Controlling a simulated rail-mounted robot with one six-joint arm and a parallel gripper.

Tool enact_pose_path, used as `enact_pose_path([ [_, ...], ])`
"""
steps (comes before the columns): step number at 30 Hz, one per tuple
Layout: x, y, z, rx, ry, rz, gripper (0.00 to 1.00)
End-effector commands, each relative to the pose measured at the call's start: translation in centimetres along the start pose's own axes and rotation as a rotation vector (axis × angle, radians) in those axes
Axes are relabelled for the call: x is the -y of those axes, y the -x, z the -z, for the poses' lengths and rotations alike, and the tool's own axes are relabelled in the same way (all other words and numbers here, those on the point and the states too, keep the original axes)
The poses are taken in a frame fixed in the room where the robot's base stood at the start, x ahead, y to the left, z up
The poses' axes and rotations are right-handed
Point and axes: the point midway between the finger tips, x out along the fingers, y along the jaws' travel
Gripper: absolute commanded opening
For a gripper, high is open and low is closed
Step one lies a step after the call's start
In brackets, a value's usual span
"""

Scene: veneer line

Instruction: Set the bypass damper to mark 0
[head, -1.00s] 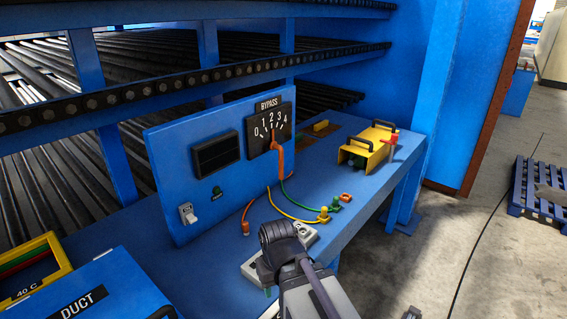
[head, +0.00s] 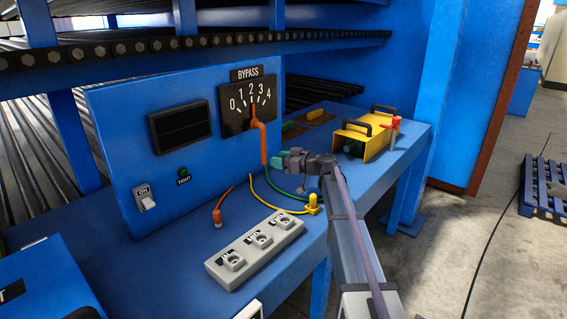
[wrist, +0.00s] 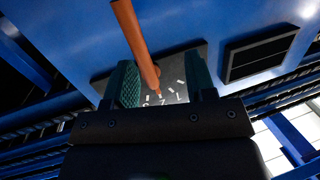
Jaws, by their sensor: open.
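The bypass dial (head: 235,116) is a dark plate with marks 0 to 4 on the upright blue panel. Its orange lever (head: 263,145) hangs down from the hub, and the pointer end stands at about mark 2. My gripper (head: 282,160) is open and empty, just right of the lever's lower end in the head view. In the wrist view my gripper (wrist: 160,85) has its two teal fingers spread, with the orange lever (wrist: 133,35) appearing in the gap between them, clear of both. Its depth relative to the fingertips is hard to judge.
Left of the dial are a dark display (head: 180,127) and a white switch (head: 146,199). A grey socket block (head: 256,248) and loose orange, yellow and green cables lie on the bench below. A yellow box (head: 366,138) with black handles stands right of my gripper.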

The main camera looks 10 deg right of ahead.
Motion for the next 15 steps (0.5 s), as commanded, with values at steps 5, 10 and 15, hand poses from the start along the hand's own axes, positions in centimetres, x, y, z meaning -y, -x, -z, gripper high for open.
enact_pose_path([
  [5,-3.3,0.1,0.8,-0.099,0.059,-0.044,0.51],
  [10,-3.2,-0.9,1.1,-0.097,0.058,-0.042,0.51],
  [15,-3.4,-4.6,1.4,-0.096,0.057,-0.039,0.51],
])
